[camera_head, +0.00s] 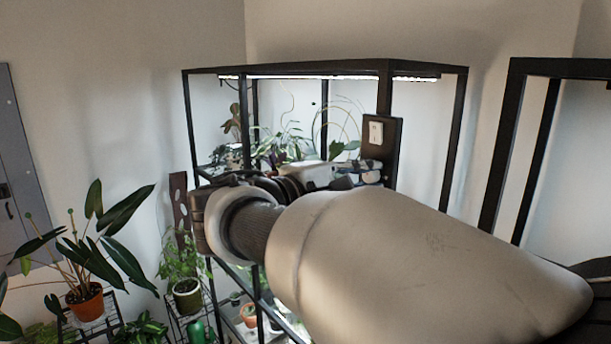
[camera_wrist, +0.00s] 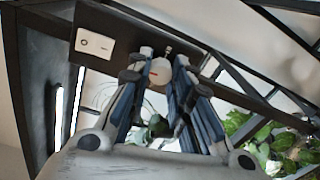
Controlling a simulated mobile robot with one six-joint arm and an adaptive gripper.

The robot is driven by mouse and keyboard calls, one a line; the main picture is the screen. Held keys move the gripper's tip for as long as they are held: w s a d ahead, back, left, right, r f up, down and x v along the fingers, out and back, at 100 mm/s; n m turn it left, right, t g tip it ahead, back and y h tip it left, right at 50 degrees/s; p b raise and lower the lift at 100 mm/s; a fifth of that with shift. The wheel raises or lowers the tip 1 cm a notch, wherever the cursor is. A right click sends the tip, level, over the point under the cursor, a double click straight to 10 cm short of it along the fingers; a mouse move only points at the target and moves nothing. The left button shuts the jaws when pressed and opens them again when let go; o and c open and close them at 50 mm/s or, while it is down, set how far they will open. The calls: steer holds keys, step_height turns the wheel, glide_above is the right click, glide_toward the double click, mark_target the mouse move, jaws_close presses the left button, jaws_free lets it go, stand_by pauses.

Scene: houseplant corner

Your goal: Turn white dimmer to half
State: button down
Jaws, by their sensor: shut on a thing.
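The white dimmer (camera_wrist: 158,72) is a round pale knob with a small red mark, on a dark panel (camera_wrist: 120,25) in the wrist view. My gripper (camera_wrist: 163,68) is shut on the dimmer, with one finger on each side of it. The fingers hide part of its edge. In the head view my gripper (camera_head: 358,175) is at the lower part of the same dark panel (camera_head: 394,150), which is fixed to the front post of the shelf frame. The dimmer is not clear there behind my gripper.
A white switch (camera_head: 375,132) sits above my gripper on the panel; it also shows in the wrist view (camera_wrist: 95,43). A black shelf frame (camera_head: 386,90) holds leafy plants and a lit strip lamp (camera_head: 300,77). A potted plant (camera_head: 85,295) stands at left.

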steer(key=c, duration=1.4)
jaws_free()
steer(key=v, duration=1.2)
